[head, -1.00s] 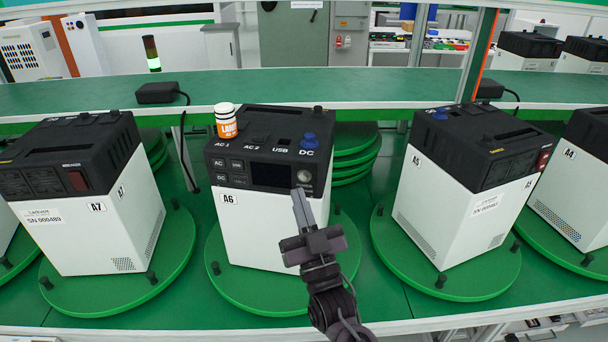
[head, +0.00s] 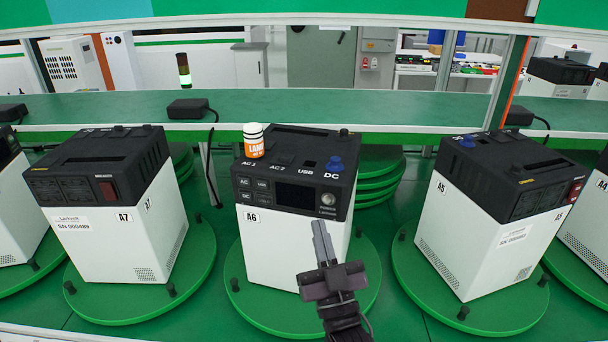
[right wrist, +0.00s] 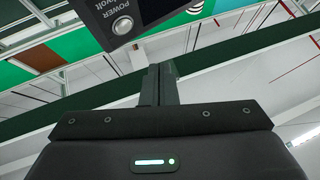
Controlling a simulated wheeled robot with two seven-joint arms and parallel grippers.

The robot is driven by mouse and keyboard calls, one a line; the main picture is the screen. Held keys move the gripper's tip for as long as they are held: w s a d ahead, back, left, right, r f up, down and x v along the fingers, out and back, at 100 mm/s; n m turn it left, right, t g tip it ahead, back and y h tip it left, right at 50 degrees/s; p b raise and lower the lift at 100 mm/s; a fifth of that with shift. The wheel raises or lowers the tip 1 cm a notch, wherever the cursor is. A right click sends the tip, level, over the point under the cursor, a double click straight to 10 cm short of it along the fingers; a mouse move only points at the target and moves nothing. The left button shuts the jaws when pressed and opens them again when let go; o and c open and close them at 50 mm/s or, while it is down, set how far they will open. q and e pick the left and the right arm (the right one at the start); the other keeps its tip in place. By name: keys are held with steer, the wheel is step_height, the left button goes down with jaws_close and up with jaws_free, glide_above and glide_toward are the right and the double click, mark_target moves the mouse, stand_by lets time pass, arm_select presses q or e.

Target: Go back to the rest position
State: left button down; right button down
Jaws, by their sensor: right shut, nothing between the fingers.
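My right gripper (head: 322,243) is in front of the lower front of the power station A6 (head: 270,240), its fingers pointing up and together with nothing between them. In the right wrist view the shut fingers (right wrist: 158,85) point toward the lower edge of the black control panel (right wrist: 130,15), with its round power button. A gap to the panel cannot be judged exactly. A6 stands on a green turntable (head: 300,320). An orange and white bottle (head: 253,140) and a blue knob (head: 336,163) are on its top. My left gripper is not in view.
Power station A7 (head: 110,240) stands on a turntable to the left and A5 (head: 470,250) on one to the right. A green shelf (head: 330,110) with black adapters (head: 190,108) runs behind them. Stacked green discs (head: 380,180) sit behind A6.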

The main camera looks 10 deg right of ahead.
steer(key=shift+f, duration=0.1)
step_height(320, 180, down, 13)
steer(key=s+d+n+g+y, duration=0.1)
steer(key=s+g+y, duration=0.1)
steer(key=g, duration=0.9)
steer(key=s+d+f+g+h, duration=0.1)
steer(key=s+d+f+g, duration=0.1)
steer(key=s+f+g, duration=0.45)
steer(key=s+d+f+g+h, duration=0.15)
steer(key=s+g, duration=0.25)
steer(key=s, duration=0.6)
step_height(320, 180, down, 27)
steer(key=g, duration=0.1)
steer(key=s+d+f+g, duration=0.1)
steer(key=s+d+f, duration=0.1)
steer(key=s+f, duration=0.8)
steer(key=s+d+f+n, duration=0.1)
steer(key=s+f, duration=0.9)
steer(key=s, duration=0.1)
steer(key=shift+s+d+f+g, duration=0.15)
steer(key=shift+d+f+g, duration=0.05)
steer(key=shift+d+g, duration=0.2)
